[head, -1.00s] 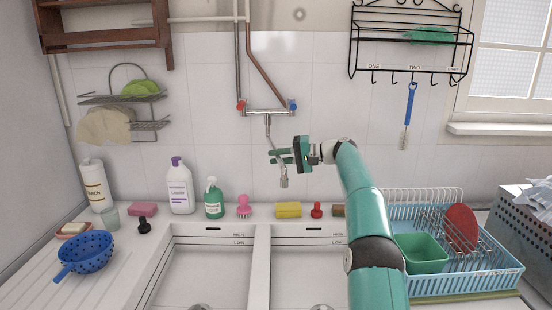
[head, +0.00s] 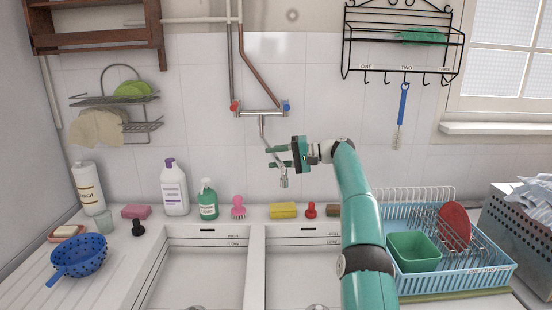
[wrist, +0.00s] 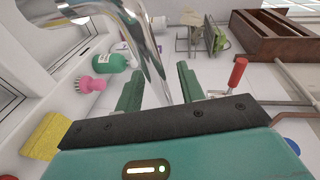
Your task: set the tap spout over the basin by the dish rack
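The chrome tap spout (head: 283,178) hangs from the wall pipe below the mixer bar, angled a little right. Its tip shows in front of the wall above the right basin (head: 292,270), the one by the blue dish rack (head: 490,275). My gripper (head: 270,158) is at the spout from the right, its green fingers pointing left. In the wrist view the spout (wrist: 152,50) passes between the two open fingers, with gaps showing on both sides. I cannot tell whether either finger touches it. The left basin (head: 200,275) lies across the divider.
A yellow sponge (head: 283,210), red stopper (head: 311,210), pink brush (head: 238,208) and green bottle (head: 208,200) stand along the back ledge. A blue colander (head: 80,257) sits at left. Above is the mixer bar (head: 262,112) with red and blue valves.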

